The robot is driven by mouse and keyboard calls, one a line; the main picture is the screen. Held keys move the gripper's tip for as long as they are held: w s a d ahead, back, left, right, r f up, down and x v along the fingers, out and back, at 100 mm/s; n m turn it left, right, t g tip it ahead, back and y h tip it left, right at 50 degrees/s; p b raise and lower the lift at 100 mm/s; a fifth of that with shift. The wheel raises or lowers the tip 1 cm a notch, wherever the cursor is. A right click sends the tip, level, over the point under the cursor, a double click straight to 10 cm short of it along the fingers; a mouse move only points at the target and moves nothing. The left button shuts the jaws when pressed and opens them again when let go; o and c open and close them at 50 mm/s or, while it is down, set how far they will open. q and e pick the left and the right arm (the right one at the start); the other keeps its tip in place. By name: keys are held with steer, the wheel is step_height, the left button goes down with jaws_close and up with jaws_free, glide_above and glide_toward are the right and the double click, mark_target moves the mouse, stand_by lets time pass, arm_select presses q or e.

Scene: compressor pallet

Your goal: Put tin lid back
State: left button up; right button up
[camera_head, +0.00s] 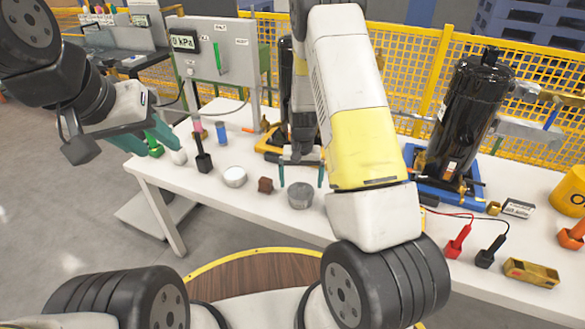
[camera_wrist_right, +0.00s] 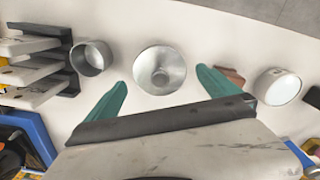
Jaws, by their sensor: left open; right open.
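A round grey metal piece (camera_head: 300,196) stands on the white table. In the right wrist view it is a shiny disc with a small round middle (camera_wrist_right: 160,70), which looks like the tin lid. My right gripper (camera_head: 300,178) is open and empty above and behind it; its green fingers (camera_wrist_right: 162,93) lie to either side in the wrist view. An open grey cup (camera_wrist_right: 91,57), perhaps the tin, stands beside the disc; my right arm seems to hide it in the head view. My left gripper (camera_head: 142,143) is open and empty over the table's left end.
A brown block (camera_head: 265,185) and a white round container (camera_head: 235,177) stand close beside the metal piece. Red (camera_head: 457,243) and black probes lie at the front right. A stacked rack (camera_wrist_right: 35,65) is near the cup.

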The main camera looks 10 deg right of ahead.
step_height(320, 180, up, 9)
step_height(320, 180, up, 10)
steer(key=t+y, duration=0.1)
glide_above(301, 185)
steer(key=s, duration=0.3)
steer(key=s+a+r+n+t, duration=0.1)
steer(key=s+r+t, duration=0.1)
steer(key=s+r, duration=0.6)
steer(key=s+a+r+n+t+y, duration=0.1)
steer(key=s+r+n+t, duration=0.1)
steer(key=s+r, duration=0.6)
steer(key=s+t, duration=0.1)
steer(key=s, duration=0.4)
steer(key=shift+r, duration=0.25)
steer(key=shift+s+a, duration=0.1)
